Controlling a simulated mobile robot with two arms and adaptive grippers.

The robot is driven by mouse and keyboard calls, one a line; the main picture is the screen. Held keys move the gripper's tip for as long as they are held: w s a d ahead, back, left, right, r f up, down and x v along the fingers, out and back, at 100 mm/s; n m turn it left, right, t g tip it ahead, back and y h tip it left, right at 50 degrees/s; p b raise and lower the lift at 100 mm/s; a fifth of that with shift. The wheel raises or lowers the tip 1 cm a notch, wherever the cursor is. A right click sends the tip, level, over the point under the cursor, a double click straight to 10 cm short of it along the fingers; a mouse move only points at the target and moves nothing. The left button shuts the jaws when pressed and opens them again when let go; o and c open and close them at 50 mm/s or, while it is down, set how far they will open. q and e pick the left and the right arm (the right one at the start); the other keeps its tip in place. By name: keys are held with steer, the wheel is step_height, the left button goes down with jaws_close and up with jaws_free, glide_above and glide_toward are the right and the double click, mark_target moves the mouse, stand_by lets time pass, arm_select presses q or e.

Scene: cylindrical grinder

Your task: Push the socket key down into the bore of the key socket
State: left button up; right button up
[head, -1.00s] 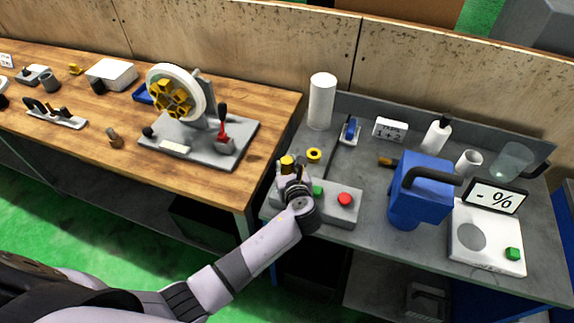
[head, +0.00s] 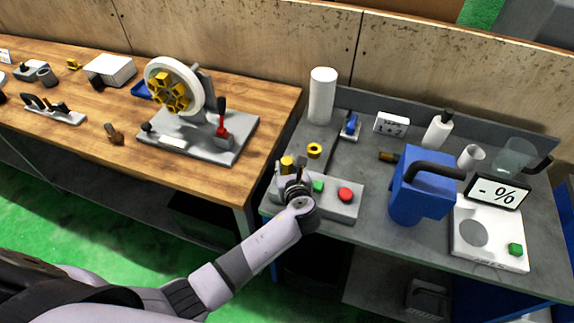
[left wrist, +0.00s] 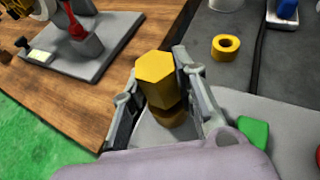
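The socket key (head: 287,162) is a yellow hexagonal piece standing above the left end of the grey button box in the head view. In the left wrist view its hexagonal yellow head (left wrist: 156,80) shows between my fingers, with a darker brown-gold round part (left wrist: 168,114) below it. My left gripper (head: 292,176) is at that end of the box. Its fingers (left wrist: 160,85) lie close against both sides of the key and appear shut on it. The bore and the key's lower end are hidden, so its depth cannot be told. My right gripper is not in view.
The grey button box (head: 332,206) carries a green button (head: 318,187) and a red button (head: 345,194). A yellow ring (head: 314,150) lies just behind. A blue jug (head: 420,190) stands to the right. The wooden bench (head: 215,186) with a grey fixture is to the left.

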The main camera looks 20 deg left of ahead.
arm_select(q)
steer(key=o, duration=0.5)
steer(key=v, duration=1.2)
steer(key=shift+f, duration=0.15)
